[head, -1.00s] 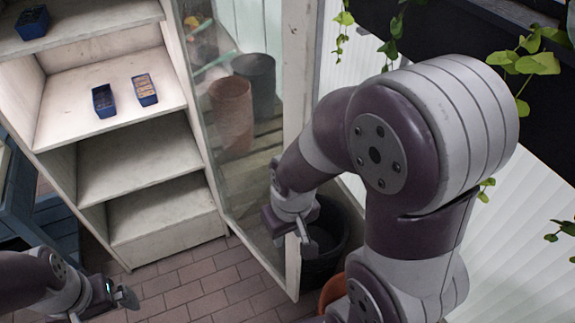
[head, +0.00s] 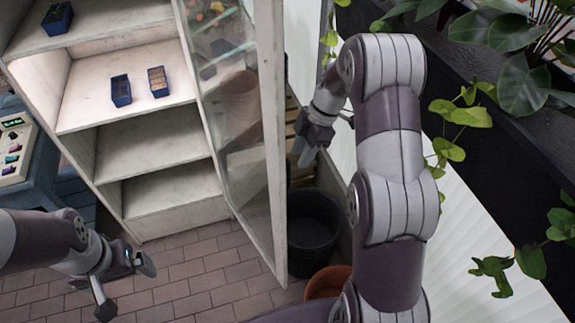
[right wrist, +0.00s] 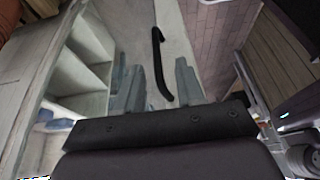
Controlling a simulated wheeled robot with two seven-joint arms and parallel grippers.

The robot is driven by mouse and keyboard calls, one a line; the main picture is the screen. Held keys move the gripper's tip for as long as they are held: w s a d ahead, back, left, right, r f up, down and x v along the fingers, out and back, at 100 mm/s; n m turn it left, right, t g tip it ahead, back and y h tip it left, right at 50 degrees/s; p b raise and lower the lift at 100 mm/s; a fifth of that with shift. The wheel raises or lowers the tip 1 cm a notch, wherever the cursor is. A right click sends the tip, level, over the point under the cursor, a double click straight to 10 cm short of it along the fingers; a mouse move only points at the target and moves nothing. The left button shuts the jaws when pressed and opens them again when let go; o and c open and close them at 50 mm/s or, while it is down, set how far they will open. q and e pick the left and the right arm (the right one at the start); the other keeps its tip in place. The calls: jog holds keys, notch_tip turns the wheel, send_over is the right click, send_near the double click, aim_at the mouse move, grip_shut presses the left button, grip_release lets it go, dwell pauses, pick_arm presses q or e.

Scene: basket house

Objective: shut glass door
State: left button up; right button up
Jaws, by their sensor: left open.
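The glass door (head: 278,170) stands open, swung out from the right side of the white cabinet (head: 168,148). Its pane shows shelves and pots through it. My right gripper (head: 318,145) is to the right of the door, beside its outer face. In the right wrist view its two fingers (right wrist: 158,88) are apart, with a black bar handle (right wrist: 158,60) on a pale panel ahead of and between them. The handle is hidden in the head view, and I cannot tell whether the fingers touch it. My left gripper (head: 124,280) is open and empty above the brick floor, left of the door.
Small blue boxes (head: 121,90) sit on the cabinet shelves. A black pot (head: 312,232) and an orange pot (head: 328,282) stand on the floor right of the door. A blue table (head: 62,175) is at the left. Leafy plants (head: 450,125) hang at the right. Brick floor before the cabinet is clear.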

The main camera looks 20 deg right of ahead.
aim_at(288, 183)
jog(key=shift+n, duration=0.3)
jog(key=b+x, duration=0.1)
jog(key=x, duration=0.2)
jog(key=b+x, duration=0.1)
jog(key=x, duration=0.3)
jog(key=shift+w+a+f, duration=0.15)
jog(key=shift+w+a, duration=0.1)
jog(key=shift+a, duration=0.05)
jog(key=shift+f, duration=0.15)
jog(key=shift+a, duration=0.1)
grip_shut()
